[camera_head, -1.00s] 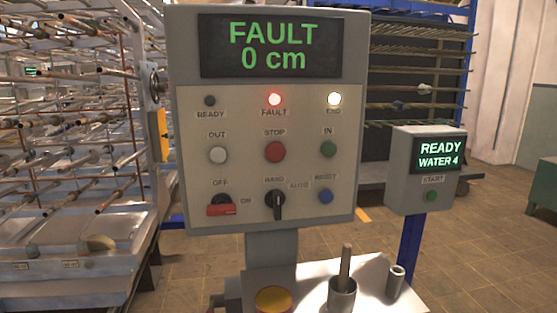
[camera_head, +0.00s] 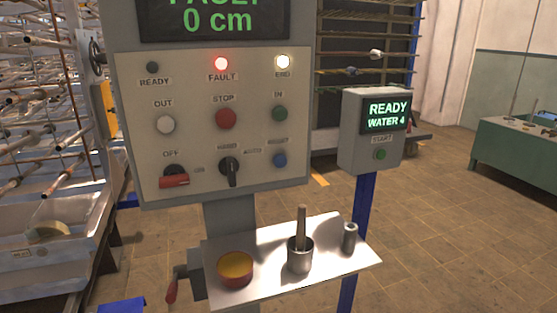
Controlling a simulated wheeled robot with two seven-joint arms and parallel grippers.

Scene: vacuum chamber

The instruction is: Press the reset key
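The control panel (camera_head: 195,185) stands upright in front of me at the left centre. The red FAULT lamp (camera_head: 221,63) and the white END lamp (camera_head: 283,61) are lit. The display (camera_head: 215,20) reads 0 cm under a cut-off FAULT. Neither of my grippers is in view, and nothing touches the key.
A metal shelf (camera_head: 335,262) below the panel holds a red-and-yellow round tin (camera_head: 235,270), a metal cup (camera_head: 300,262) with a rod, and a small cylinder (camera_head: 350,238). A box (camera_head: 350,150) reads READY WATER 4. Racks stand left; open floor (camera_head: 440,230) lies right.

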